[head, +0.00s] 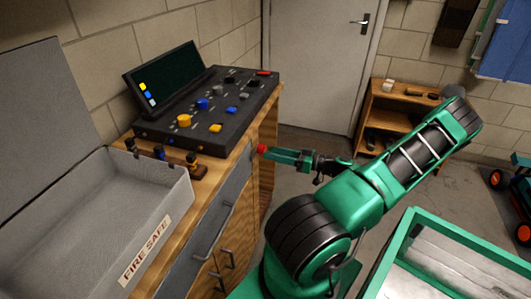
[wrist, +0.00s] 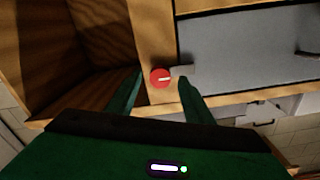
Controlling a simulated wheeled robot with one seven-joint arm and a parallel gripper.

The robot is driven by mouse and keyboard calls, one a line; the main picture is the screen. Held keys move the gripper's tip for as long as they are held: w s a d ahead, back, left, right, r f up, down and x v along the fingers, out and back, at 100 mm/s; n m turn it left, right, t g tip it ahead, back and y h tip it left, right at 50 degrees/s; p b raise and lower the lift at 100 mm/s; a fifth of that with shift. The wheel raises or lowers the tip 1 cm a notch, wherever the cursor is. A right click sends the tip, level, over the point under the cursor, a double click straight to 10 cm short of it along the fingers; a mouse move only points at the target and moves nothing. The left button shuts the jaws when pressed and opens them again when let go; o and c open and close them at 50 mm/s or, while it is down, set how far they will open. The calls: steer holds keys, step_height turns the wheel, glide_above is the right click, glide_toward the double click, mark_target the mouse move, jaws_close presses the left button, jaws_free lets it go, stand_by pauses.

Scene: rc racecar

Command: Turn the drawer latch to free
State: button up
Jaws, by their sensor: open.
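The drawer latch is a round red knob (wrist: 160,77) with a white mark pointing right. A small grey tab (wrist: 183,70) extends from it to the right, over the edge of the grey drawer front (wrist: 250,50). In the head view the red knob (head: 262,149) shows on the workbench's front, just left of my fingertips. My gripper (wrist: 158,88) is open and empty, with one green finger on each side of the knob in the picture. I cannot tell whether the fingertips touch it. In the head view my gripper (head: 273,153) points left at the knob.
A black control console (head: 205,115) with coloured knobs stands on the wooden bench. An open grey box (head: 150,205) marked FIRE SAFE is at left. The drawer handle (head: 212,232) sticks out in front. A green-rimmed tray (head: 445,228) is at lower right. An open wooden compartment (wrist: 70,45) lies left of the knob.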

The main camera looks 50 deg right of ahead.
steer(key=shift+x, duration=1.6)
steer(key=c, duration=1)
steer(key=shift+c, duration=0.2)
steer(key=m, duration=1.7)
steer(key=shift+s+r+m, duration=0.1)
steer(key=shift+r+m, duration=0.1)
steer(key=shift+m, duration=0.2)
